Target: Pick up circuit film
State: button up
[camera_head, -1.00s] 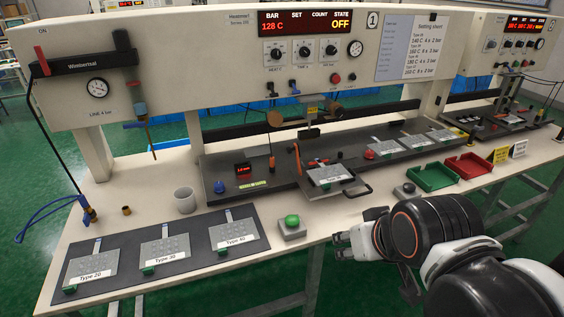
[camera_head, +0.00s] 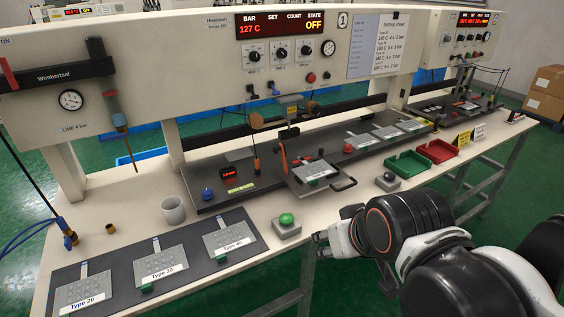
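Three grey circuit films with green tabs lie on a dark mat (camera_head: 120,268) at the front left: Type 20 (camera_head: 84,291), Type 30 (camera_head: 162,260) and Type 40 (camera_head: 229,237). Another labelled film (camera_head: 315,171) sits on the press plate in the middle. Several more films, one of them here (camera_head: 358,141), lie along the dark plate to its right. My gripper (camera_head: 320,240) is at the table's front edge, right of the green button and apart from all films. Nothing shows between its fingers, but their gap is too small to judge.
A green button box (camera_head: 286,226) stands between the mat and my gripper. Green (camera_head: 408,166) and red (camera_head: 438,151) trays are at the right. The press panel (camera_head: 200,65) spans the back.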

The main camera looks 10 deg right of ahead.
aim_at(311, 173)
jog(key=z, duration=1.35)
jog(key=i+j+u, duration=0.2)
jog(key=u, duration=0.2)
jog(key=i+j+u, duration=0.5)
jog(key=u, duration=0.25)
jog(key=j, duration=0.15)
